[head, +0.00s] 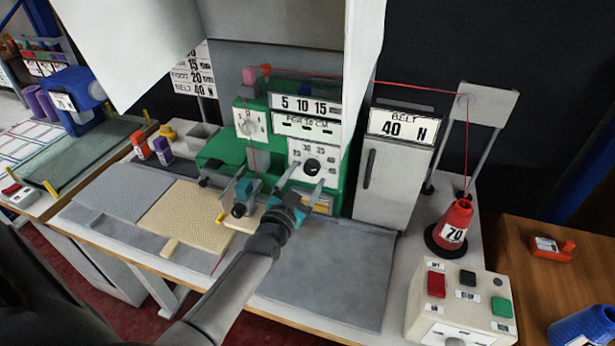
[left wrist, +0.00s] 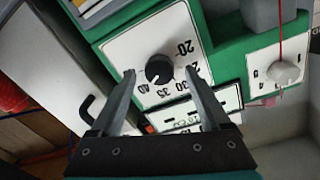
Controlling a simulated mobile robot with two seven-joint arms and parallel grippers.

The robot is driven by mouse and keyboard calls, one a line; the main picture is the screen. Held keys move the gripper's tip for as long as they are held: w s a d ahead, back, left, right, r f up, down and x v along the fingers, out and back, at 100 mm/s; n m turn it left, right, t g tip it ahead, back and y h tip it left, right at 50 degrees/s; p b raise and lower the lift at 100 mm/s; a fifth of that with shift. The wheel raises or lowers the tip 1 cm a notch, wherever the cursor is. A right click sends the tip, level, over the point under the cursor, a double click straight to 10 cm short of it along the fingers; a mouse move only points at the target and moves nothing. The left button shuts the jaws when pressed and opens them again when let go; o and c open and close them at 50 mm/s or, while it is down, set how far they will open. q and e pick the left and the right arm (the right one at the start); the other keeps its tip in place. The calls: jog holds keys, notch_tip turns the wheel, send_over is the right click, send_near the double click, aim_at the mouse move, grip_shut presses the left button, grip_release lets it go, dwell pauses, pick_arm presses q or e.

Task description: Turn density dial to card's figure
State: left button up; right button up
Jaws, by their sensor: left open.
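The density dial (head: 312,166) is a round black knob on a white plate with figures around it, on the green machine's front. It also shows in the left wrist view (left wrist: 158,69), where 20, 30, 35 and 40 can be read. I cannot tell which figure it points at. My left gripper (head: 305,180) is open in front of the dial. In the left wrist view its fingers (left wrist: 160,76) appear on either side of the knob, with no clear contact. A white card (head: 195,72) behind the machine is partly hidden; 15, 20 and "BELT 40" show. My right gripper is not in view.
A grey cabinet labelled "BELT 40 N" (head: 390,185) stands right of the machine. A red cone marked 70 (head: 455,223) and a button box (head: 458,305) are further right. A red thread crosses above. The grey mat (head: 330,280) is clear.

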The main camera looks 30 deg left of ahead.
pick_arm(q)
jog(key=shift+w+a, duration=0.15)
jog(key=shift+w, duration=0.7)
grip_shut()
